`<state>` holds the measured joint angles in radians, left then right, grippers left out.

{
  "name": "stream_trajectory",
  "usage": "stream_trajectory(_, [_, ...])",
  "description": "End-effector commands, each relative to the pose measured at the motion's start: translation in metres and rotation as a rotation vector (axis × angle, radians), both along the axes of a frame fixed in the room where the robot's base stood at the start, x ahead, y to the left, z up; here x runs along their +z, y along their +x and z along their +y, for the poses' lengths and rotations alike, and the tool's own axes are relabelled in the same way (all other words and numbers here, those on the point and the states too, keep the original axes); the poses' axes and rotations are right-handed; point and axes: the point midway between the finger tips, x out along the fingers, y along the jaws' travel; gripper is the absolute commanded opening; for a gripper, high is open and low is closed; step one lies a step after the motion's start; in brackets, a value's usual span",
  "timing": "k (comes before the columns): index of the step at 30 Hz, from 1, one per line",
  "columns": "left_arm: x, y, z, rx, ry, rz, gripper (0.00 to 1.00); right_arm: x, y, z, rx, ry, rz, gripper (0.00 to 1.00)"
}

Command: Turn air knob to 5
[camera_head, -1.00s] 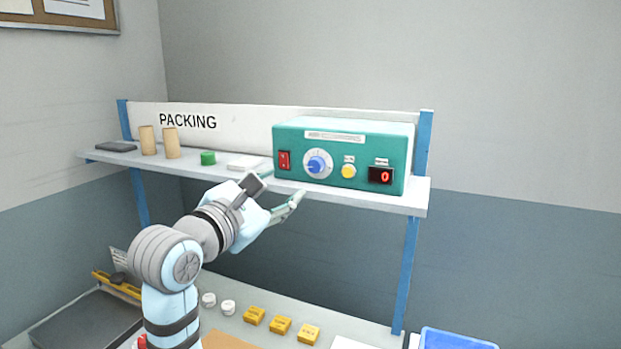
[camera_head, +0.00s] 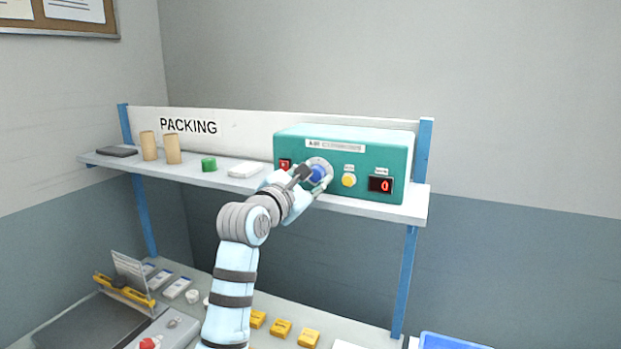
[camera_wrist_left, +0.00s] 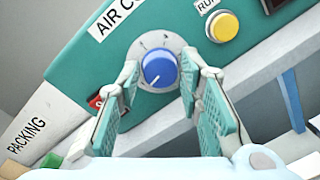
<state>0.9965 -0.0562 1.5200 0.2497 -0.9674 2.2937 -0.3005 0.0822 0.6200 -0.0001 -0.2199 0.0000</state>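The blue air knob (camera_head: 318,173) sits on a pale round dial on the front of the teal control box (camera_head: 345,145). It also shows in the left wrist view (camera_wrist_left: 159,68), with a white pointer mark toward its lower left. My left gripper (camera_head: 314,178) is at the knob in the head view. In the left wrist view my left gripper (camera_wrist_left: 158,88) is open, one finger on each side of the knob; I cannot tell whether they touch it. The red display (camera_head: 381,185) reads 0. My right gripper is not in view.
A yellow button (camera_head: 348,180) is right of the knob, and a red switch (camera_head: 285,164) is left of it. The box stands on a shelf (camera_head: 230,179) with two tan cylinders and a green cap. Yellow blocks (camera_head: 281,328) lie on the bench below.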

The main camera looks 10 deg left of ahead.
Motion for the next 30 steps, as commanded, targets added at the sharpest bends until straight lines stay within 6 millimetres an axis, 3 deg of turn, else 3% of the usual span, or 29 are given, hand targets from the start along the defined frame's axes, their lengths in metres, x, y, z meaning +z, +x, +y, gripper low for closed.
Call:
stream_trajectory(1, [-0.0001,-0.0001,0.0001,0.0,0.0,0.0,0.2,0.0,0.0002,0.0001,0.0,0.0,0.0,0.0])
stream_trajectory(5, [-0.0001,-0.0001,0.0001,0.0,0.0,0.0,0.0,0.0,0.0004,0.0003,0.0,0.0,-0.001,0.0])
stream_trajectory(17, [0.0,-0.0002,0.0,0.0,0.061,-0.011,0.0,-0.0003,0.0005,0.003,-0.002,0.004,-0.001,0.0])
stream_trajectory(30, [0.0009,-0.0002,-0.0001,0.0,0.387,-0.076,0.0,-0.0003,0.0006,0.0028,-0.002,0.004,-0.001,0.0])
